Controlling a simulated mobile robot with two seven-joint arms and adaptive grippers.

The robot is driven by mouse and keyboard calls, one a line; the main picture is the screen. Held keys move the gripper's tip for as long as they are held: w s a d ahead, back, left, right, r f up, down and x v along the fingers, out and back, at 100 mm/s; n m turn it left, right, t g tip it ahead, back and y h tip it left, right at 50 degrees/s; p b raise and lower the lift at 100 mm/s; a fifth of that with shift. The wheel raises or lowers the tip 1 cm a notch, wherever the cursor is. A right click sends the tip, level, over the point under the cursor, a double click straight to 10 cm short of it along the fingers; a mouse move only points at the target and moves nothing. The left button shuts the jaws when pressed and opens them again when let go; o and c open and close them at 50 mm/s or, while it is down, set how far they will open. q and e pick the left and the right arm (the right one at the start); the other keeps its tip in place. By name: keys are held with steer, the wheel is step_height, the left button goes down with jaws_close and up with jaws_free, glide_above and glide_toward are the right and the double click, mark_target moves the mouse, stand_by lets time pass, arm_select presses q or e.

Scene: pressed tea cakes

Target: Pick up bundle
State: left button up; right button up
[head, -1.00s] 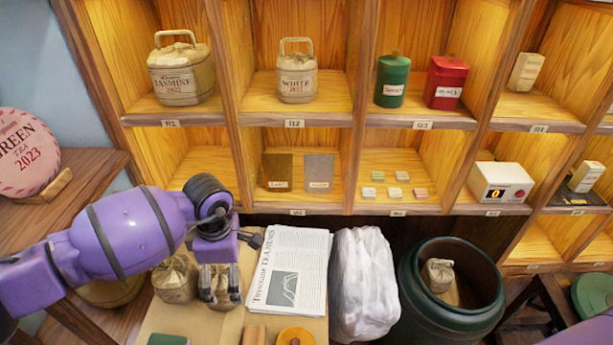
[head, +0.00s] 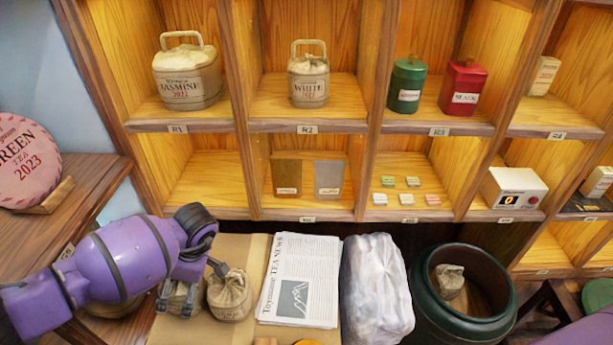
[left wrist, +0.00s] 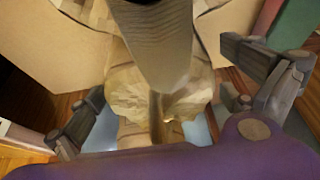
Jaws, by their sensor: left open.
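Two tan cloth bundles stand side by side on the tan table top, left of the newspaper. The right bundle (head: 229,297) is in plain view. My left gripper (head: 177,303) points down over the left bundle (head: 180,290), which it partly hides. In the left wrist view the fingers of my left gripper (left wrist: 168,98) are spread wide, with tan cloth (left wrist: 125,92) between them. A grey tapered shape covers the middle of that cloth; I cannot tell whether the fingers touch it. My right gripper is not in view.
A newspaper (head: 300,280) lies beside the bundles. A whitish plastic-wrapped bag (head: 376,290) and a dark green bin (head: 425,315) with another bundle (head: 450,281) inside stand to the right. Shelves behind hold a Jasmine bundle (head: 187,80), a White bundle (head: 309,82) and tins.

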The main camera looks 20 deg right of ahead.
arm_select(q)
steer(key=shift+w, duration=0.1)
steer(key=c, duration=1.6)
